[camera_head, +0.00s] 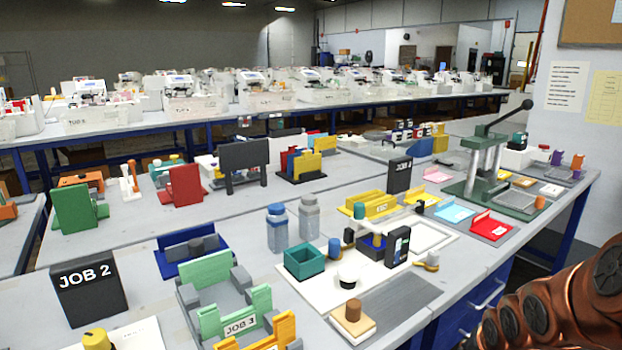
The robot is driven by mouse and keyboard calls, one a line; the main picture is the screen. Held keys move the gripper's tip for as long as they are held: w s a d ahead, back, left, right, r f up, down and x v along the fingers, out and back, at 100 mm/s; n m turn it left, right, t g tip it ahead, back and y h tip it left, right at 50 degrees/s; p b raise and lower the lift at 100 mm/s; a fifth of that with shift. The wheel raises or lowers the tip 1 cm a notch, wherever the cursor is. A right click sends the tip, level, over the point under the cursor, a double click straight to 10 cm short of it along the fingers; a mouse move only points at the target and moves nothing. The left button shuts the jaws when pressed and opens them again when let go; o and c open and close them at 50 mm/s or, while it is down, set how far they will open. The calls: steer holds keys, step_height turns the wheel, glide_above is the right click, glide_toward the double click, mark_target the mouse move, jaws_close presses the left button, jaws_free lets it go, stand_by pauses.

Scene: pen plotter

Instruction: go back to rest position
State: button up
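My copper-coloured arm (560,305) shows at the lower right corner, beside the front edge of the workbench (455,290). My gripper is outside the picture, so its state and anything in it are hidden. No pen plotter can be made out for sure among the many devices on the bench.
The bench holds a green lever press (484,170), a teal bin (305,262), two bottles (309,217), a black JOB 2 sign (88,288) and a green JOB 3 holder (240,325). Open floor (530,268) lies right of the bench. A wall (580,135) stands behind it.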

steer(key=s+a+r+n+g+y+p, duration=0.1)
steer(key=s+a+r+n+g+p, duration=0.2)
steer(key=s+a+r+p, duration=0.6)
steer(key=s+a+r+n+g+p, duration=0.4)
steer(key=s+a+r+p, duration=0.5)
steer(key=s+r, duration=0.7)
steer(key=shift+a+r+n+y, duration=0.4)
steer(key=shift+a+r+n, duration=0.2)
steer(key=shift+a, duration=0.55)
